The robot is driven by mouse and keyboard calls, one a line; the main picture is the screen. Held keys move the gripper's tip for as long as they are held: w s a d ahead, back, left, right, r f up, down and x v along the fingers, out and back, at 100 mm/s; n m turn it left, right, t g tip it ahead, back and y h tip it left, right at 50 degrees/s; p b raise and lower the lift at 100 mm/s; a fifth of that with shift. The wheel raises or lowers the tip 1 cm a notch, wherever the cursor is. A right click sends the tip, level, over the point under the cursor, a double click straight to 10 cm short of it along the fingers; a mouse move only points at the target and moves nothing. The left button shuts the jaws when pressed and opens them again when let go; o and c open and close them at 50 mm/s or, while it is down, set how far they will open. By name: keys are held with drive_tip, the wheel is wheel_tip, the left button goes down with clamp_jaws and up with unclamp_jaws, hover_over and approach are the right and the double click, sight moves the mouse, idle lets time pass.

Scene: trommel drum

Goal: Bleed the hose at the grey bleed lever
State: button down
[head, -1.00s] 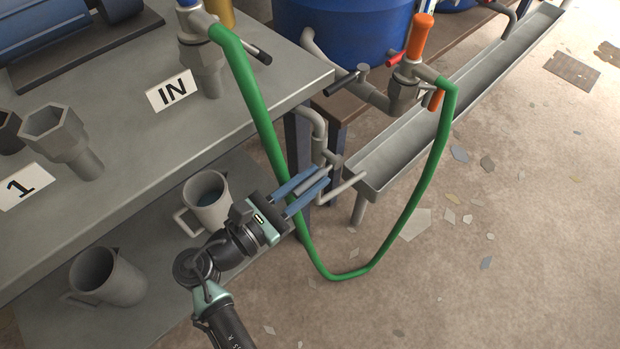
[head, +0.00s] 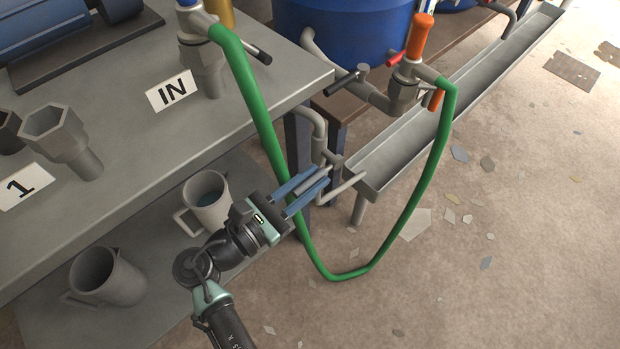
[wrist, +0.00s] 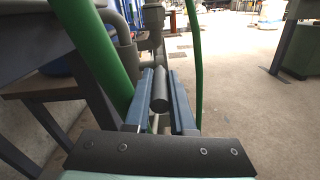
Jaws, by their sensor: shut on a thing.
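The green hose (head: 262,108) hangs in a long loop from the fitting by the IN sign to the pipe fitting with the orange handle (head: 421,37). The grey bleed lever (head: 311,181) sits low by the bench leg, on a grey pipe near the end of the trough. My gripper (head: 318,177) has its blue fingers closed on either side of this lever. In the wrist view the lever (wrist: 160,95) shows as a dark grey rod between the fingers (wrist: 160,88), with the hose (wrist: 92,45) passing close on the left. The fingers partly hide the lever's joint.
A grey trough (head: 375,186) runs away to the upper right. A mug (head: 209,217) with liquid and a grey jug (head: 108,281) stand on the lower shelf. The bench edge (head: 300,92) is above my gripper. The floor at right is open, with scattered flakes.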

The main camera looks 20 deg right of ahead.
sight(318, 175)
drive_tip(key=shift+r+p, duration=0.1)
drive_tip(key=shift+p, duration=0.2)
